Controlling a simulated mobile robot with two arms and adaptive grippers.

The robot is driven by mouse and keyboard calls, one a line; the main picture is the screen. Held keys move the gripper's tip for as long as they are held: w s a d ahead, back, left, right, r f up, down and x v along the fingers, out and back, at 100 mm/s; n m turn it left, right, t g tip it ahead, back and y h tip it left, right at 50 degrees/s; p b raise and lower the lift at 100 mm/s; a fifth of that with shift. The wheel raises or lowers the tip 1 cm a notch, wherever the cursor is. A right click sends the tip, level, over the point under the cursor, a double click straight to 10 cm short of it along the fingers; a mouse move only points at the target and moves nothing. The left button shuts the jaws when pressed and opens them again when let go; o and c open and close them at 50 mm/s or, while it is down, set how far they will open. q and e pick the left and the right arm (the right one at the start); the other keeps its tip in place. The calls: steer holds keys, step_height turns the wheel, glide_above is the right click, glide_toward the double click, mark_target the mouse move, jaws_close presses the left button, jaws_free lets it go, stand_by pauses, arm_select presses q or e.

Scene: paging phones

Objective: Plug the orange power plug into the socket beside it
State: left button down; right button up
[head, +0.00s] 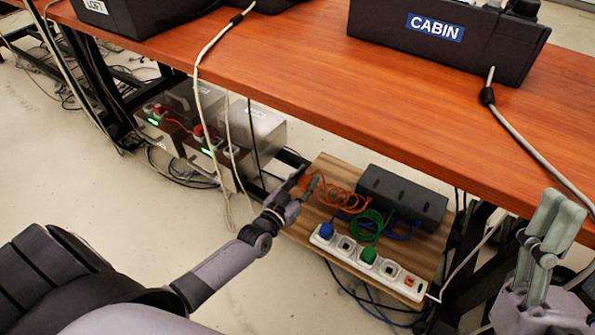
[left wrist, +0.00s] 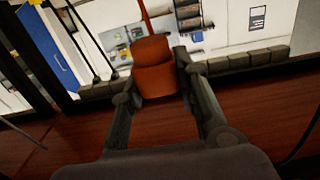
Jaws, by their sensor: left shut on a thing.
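My left gripper (head: 304,184) is above the left part of a wooden board, with its fingers shut on the orange plug. The orange plug (left wrist: 153,66) shows clearly between the fingers in the left wrist view. In the head view the fingers largely hide it, and an orange cord (head: 345,198) runs right from it. The white power strip (head: 335,251) lies along the board's near edge, to the right of and apart from the gripper. A blue plug (head: 326,230) and a green plug (head: 368,254) sit in it, with empty sockets between and beside them. My right gripper (head: 560,205) is raised at the right, its opening unclear.
A black box (head: 401,198) lies on the wooden board (head: 338,171) behind coiled green and blue cords. The brown table (head: 300,75) overhangs the area. Grey boxes with green lights (head: 205,152) stand left under it. Pale cables hang down. Floor at the left is open.

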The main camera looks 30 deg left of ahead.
arm_select(q)
steer(key=shift+s+d+p, duration=0.25)
steer(key=shift+d+p, duration=0.2)
steer(key=shift+d, duration=0.9)
steer(key=shift+s+d+p, duration=0.2)
steer(key=shift+d+p, duration=0.2)
steer(key=shift+d, duration=0.9)
arm_select(e)
steer(key=w+a+f+g+h, duration=0.1)
steer(key=w+f+g+h, duration=0.1)
steer(key=w+f+g, duration=0.3)
steer(key=shift+w, duration=0.8)
arm_select(q)
steer(key=shift+d, duration=0.1)
arm_select(e)
steer(key=shift+w+f, duration=0.1)
steer(key=shift+f, duration=0.05)
